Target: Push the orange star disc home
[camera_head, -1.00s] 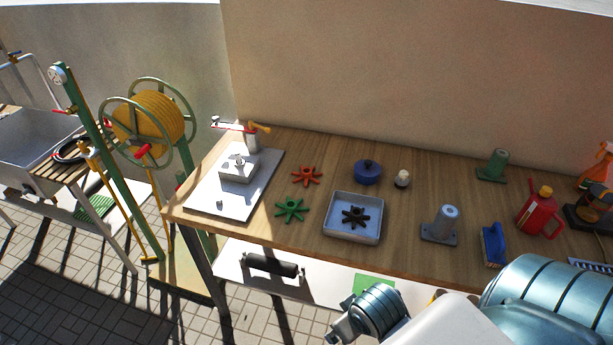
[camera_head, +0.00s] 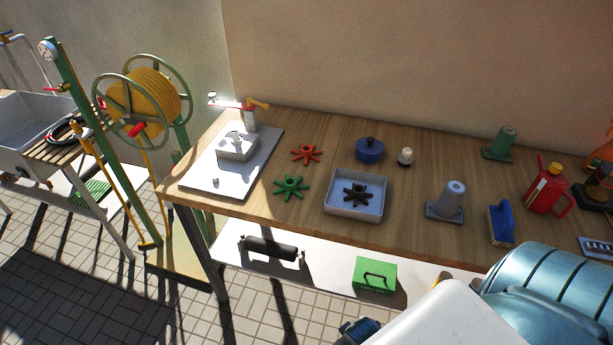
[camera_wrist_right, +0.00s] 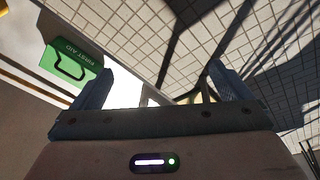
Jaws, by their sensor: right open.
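The orange star disc (camera_head: 306,153) lies flat on the wooden bench, right of a pale board (camera_head: 203,178) that carries a square metal block (camera_head: 238,148) with a knob-like top. A green star disc (camera_head: 291,188) lies nearer the front edge, and a black star disc (camera_head: 356,193) sits in a grey tray (camera_head: 338,207). My right gripper (camera_wrist_right: 160,88) is open and empty in the right wrist view, away from the disc, with paved floor beyond it. My left gripper is not in view.
A blue round pot (camera_head: 369,150), a white knob (camera_head: 405,156), a grey cylinder on a base (camera_head: 452,200), a blue brush (camera_head: 501,222) and a red can (camera_head: 547,190) stand on the bench. A green first aid box (camera_head: 375,274) is on the shelf below. A hose reel (camera_head: 150,95) stands left.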

